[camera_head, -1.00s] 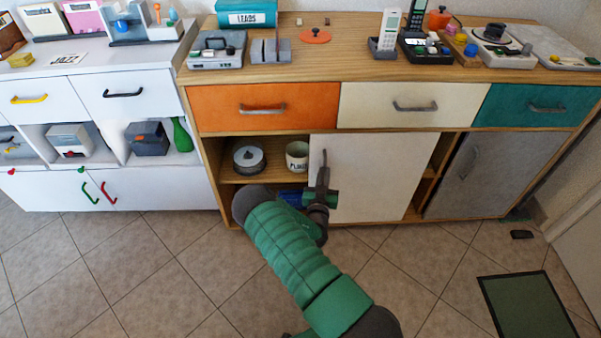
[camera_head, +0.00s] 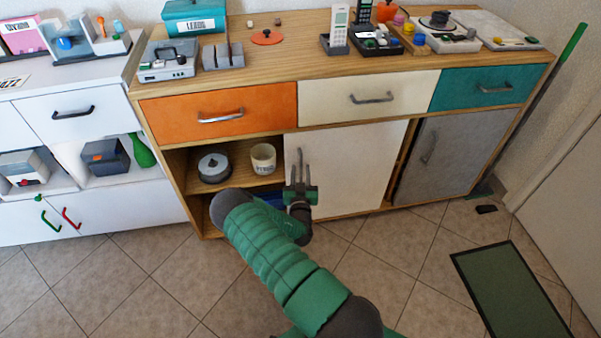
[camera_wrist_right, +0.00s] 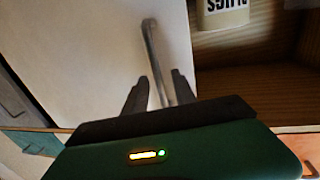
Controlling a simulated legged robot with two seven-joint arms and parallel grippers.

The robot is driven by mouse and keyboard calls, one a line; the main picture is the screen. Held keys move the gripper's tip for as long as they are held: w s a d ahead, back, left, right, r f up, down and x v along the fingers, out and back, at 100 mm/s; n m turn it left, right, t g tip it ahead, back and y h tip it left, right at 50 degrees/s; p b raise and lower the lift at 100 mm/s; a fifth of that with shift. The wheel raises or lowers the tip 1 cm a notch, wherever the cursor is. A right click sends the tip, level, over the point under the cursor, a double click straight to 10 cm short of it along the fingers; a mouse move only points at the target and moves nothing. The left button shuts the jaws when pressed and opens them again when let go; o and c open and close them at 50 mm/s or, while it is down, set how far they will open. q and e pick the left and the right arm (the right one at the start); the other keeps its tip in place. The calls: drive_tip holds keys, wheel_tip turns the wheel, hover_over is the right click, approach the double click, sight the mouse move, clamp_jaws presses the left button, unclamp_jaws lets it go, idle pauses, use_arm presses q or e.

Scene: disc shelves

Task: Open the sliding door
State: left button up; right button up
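The white sliding door (camera_head: 345,170) sits under the cream drawer of the wooden cabinet, with an open compartment to its left. Its upright bar handle (camera_head: 299,165) is near its left edge. My right gripper (camera_head: 300,187) is at the lower part of this handle. In the right wrist view, the handle (camera_wrist_right: 151,45) runs down between the two dark fingers (camera_wrist_right: 160,92), with a visible gap between them. The fingers look open around the bar; contact cannot be told. My left gripper is not in view.
A grey door (camera_head: 435,155) stands to the right, with a narrow gap between it and the white door. A round tin (camera_head: 214,168) and a mug (camera_head: 263,158) stand on the shelf to the left. A green mat (camera_head: 515,290) lies on the floor.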

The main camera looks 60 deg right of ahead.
drive_tip(key=p+v, duration=0.4)
drive_tip(key=v, duration=1.3)
drive_tip(key=shift+p, duration=0.4)
drive_tip(key=shift+d, duration=0.1)
